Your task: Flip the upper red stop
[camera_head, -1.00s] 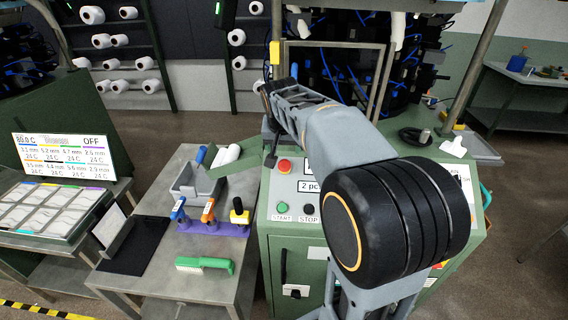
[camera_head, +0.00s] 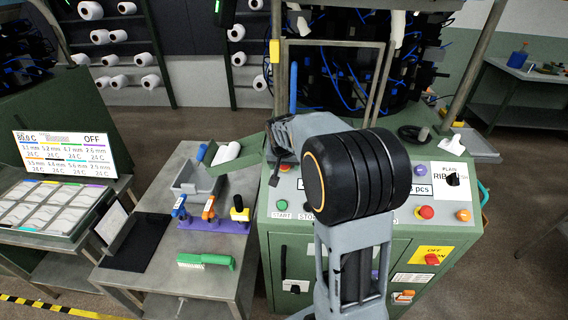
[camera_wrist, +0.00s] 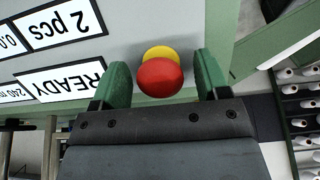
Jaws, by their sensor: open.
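A red round-headed stop button with a yellow collar sits at the upper left of the green machine's control panel; it shows in the head view (camera_head: 284,168) and large in the wrist view (camera_wrist: 160,78). My gripper (camera_wrist: 163,66) is open, with one green finger on each side of the button. Gaps show between the button and both fingers, and I see no contact. In the head view my gripper is mostly hidden by my arm. Lower right on the panel are another red button (camera_head: 426,212) and a red knob on a yellow OFF plate (camera_head: 432,259).
Displays reading READY (camera_wrist: 62,80) and 2 pcs (camera_wrist: 58,26) lie beside the button. A green START button (camera_head: 282,205) is below it. A grey side table (camera_head: 215,265) with tools and a brush (camera_head: 206,261) stands left. A metal frame (camera_head: 335,43) rises behind the panel.

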